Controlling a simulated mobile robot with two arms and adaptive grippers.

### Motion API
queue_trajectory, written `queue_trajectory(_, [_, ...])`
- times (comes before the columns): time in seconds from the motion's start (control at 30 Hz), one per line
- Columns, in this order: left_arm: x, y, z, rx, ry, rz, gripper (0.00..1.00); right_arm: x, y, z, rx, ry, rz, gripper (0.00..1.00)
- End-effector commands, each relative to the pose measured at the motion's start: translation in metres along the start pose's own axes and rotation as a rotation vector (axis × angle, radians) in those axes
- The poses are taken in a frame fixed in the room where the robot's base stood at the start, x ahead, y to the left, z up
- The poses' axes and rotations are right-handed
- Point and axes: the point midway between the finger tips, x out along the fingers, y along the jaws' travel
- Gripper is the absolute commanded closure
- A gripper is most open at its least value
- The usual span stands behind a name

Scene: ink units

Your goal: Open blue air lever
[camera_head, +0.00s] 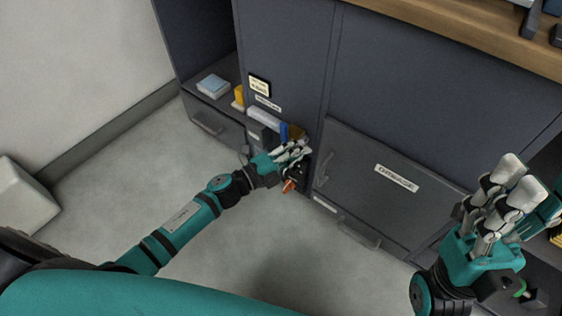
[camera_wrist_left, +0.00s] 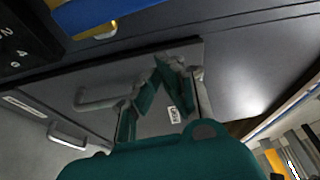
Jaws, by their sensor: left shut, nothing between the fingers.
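A blue lever (camera_head: 284,131) stands out from the dark cabinet front, beside a pale horizontal bar. My left gripper (camera_head: 297,150) is shut and empty, close to the cabinet just below and right of the blue lever; I cannot tell whether they touch. In the left wrist view, its teal and grey fingers (camera_wrist_left: 160,85) are in the middle. A blue part (camera_wrist_left: 85,14) with a yellow edge shows there at the top left, apart from the fingers. My right gripper (camera_head: 508,195) is raised at the right, fingers pointing up, away from the lever.
An orange-red part (camera_head: 289,186) is just below my left gripper. A shelf at the left holds a light blue box (camera_head: 213,85) and a yellow item (camera_head: 239,96). The floor before the cabinet is clear.

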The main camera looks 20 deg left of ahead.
Motion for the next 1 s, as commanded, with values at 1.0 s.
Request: queue_trajectory(1.0, [-0.01, -0.001, 0.04, -0.044, 0.0, -0.015, 1.0, -0.016, 0.0, 0.004, 0.0, -0.002, 0.0, 0.6])
